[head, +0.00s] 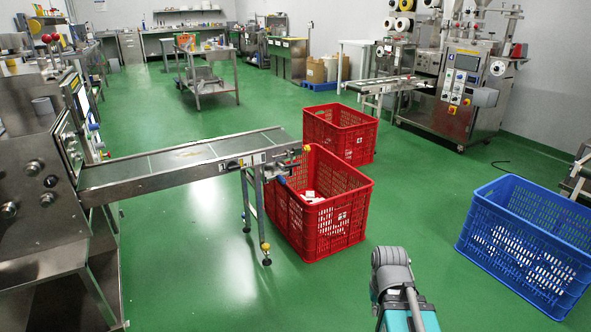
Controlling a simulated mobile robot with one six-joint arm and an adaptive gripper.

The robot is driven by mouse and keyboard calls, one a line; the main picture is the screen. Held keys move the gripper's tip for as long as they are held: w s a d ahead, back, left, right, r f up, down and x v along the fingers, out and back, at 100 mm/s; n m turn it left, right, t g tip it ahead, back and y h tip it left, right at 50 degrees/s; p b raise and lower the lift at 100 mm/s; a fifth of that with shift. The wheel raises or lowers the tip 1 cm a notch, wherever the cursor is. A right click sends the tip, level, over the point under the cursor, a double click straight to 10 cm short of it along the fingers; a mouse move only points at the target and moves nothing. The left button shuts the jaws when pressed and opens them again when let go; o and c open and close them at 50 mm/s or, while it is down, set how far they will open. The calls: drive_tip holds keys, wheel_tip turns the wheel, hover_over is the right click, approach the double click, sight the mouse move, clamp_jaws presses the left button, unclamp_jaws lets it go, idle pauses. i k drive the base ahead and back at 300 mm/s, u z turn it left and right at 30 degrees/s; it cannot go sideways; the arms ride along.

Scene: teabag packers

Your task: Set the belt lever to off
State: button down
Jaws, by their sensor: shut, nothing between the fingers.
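The conveyor belt (180,160) slopes up from the steel packing machine on the left to its end above a red crate. On the front side rail of the belt is a small dark belt lever (234,163), with small white labels near it. The lever is too small for me to tell which setting it points to. Part of my arm, grey and teal, shows at the bottom centre, well right of and nearer than the belt. My gripper is not in view.
Red crates stand under the belt end (318,220) and behind it (342,135); the nearer holds white packets. A blue crate (530,245) stands at right. The packing machine (40,180) is at left. Green floor (200,270) is clear in front of the belt.

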sight(282, 167)
drive_tip(key=u, duration=0.05)
drive_tip(key=i, duration=1)
drive_tip(key=z, duration=0.05)
